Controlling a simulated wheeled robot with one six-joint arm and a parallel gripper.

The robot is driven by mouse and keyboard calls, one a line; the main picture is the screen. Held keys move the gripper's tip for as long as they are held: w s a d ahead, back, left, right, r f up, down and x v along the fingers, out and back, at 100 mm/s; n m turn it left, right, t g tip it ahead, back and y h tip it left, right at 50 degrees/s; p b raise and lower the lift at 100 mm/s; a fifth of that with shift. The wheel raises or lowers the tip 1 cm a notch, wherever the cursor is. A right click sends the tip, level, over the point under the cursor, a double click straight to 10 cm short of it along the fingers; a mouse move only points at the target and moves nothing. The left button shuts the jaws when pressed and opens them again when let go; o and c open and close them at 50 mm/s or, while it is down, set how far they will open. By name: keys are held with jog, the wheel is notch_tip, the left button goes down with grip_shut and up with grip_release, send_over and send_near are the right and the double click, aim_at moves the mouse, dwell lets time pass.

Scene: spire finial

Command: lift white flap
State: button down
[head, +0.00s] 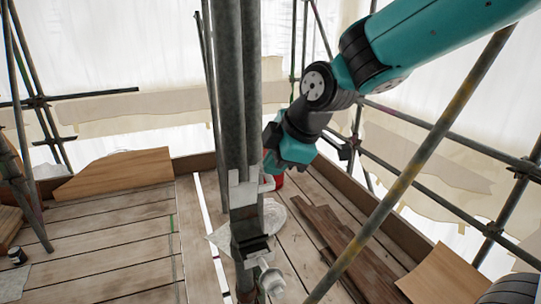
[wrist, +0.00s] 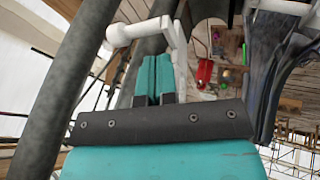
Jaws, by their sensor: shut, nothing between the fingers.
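A white flap-like piece (head: 243,190) sits on the dark upright poles in the head view, with a small white hook at its right edge. In the wrist view a white bar with a rounded end (wrist: 140,30) and a bent white arm (wrist: 179,58) show beyond my gripper (wrist: 152,62). The teal fingers are shut together and hold nothing. They lie just left of the bent arm; I cannot tell whether they touch it. In the head view my gripper (head: 271,164) is close to the right of the poles, above the white piece, its fingertips partly hidden.
Thick dark poles (head: 230,90) stand close by my gripper. A diagonal scaffold tube (head: 412,165) crosses the right side. Below are a plank deck (head: 110,240), dark loose boards (head: 345,245) and a red object (wrist: 204,72). White sheeting hangs behind.

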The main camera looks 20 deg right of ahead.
aim_at(270, 176)
jog(key=w, duration=0.1)
jog(key=w+f+p, duration=0.1)
jog(key=w, duration=0.1)
jog(key=shift+d+p, duration=0.15)
jog(key=shift+p, duration=0.15)
jog(key=shift+w+f, duration=0.25)
jog(key=shift+w, duration=0.15)
jog(key=shift+w+r+g+p, duration=0.15)
jog(key=shift+w+g+p, duration=0.35)
jog(key=shift+p, duration=0.6)
jog(key=shift+w+g+p, duration=0.25)
jog(key=shift+g+p, duration=0.25)
jog(key=shift+p, duration=0.1)
jog(key=shift+w+f+g+p, duration=0.25)
jog(key=shift+g+p, duration=0.05)
jog(key=shift+p, duration=0.05)
jog(key=shift+w+f+b, duration=0.5)
jog(key=shift+f+b, duration=0.15)
jog(key=shift+r, duration=0.1)
jog(key=shift+r, duration=0.1)
